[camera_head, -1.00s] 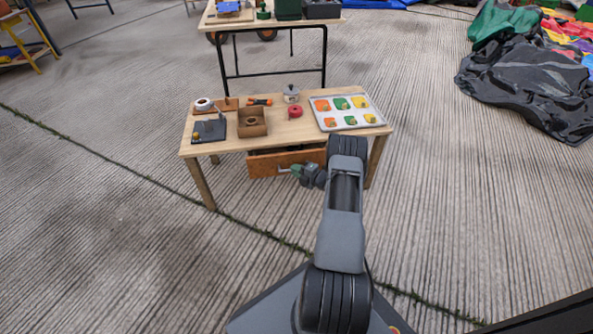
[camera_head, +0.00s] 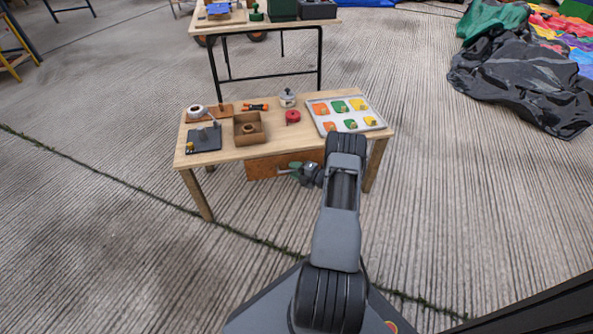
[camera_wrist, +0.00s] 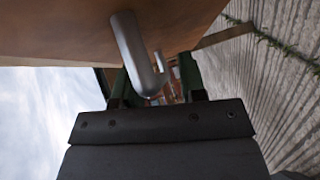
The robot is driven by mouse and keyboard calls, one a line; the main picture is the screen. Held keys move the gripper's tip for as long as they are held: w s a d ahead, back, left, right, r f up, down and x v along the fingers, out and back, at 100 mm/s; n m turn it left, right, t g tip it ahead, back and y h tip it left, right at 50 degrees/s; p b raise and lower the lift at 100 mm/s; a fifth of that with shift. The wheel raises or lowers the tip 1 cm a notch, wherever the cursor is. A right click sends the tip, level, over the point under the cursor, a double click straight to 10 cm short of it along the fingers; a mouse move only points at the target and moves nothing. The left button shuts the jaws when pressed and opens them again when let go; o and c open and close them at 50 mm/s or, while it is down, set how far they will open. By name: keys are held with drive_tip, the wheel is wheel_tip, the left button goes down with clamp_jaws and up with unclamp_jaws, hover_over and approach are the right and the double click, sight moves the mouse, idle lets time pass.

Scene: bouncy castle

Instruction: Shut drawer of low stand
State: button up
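The low stand (camera_head: 225,150) is a wooden table with a drawer (camera_head: 262,167) under its top. The drawer's plain brown front sits close under the tabletop edge, with no clear gap above it. My gripper (camera_head: 291,168) is at the right part of the drawer front. In the wrist view the brown drawer front (camera_wrist: 75,30) fills the top, and its grey bar handle (camera_wrist: 130,45) reaches down between my two green fingers. The fingers are spread apart, with room around the handle. I cannot tell whether either finger touches it.
On the stand are a tray of coloured pieces (camera_head: 331,129), a cardboard box (camera_head: 239,138), a red roll (camera_head: 293,117), a lidded pot (camera_head: 287,98) and a dark plate (camera_head: 204,148). Another table (camera_head: 230,27) stands behind. Black sheeting (camera_head: 520,90) lies at right.

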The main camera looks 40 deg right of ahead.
drive_tip(key=p+v, duration=0.4)
drive_tip(key=v, duration=0.9)
drive_tip(key=shift+s, duration=0.4)
drive_tip(key=shift+d, duration=0.1)
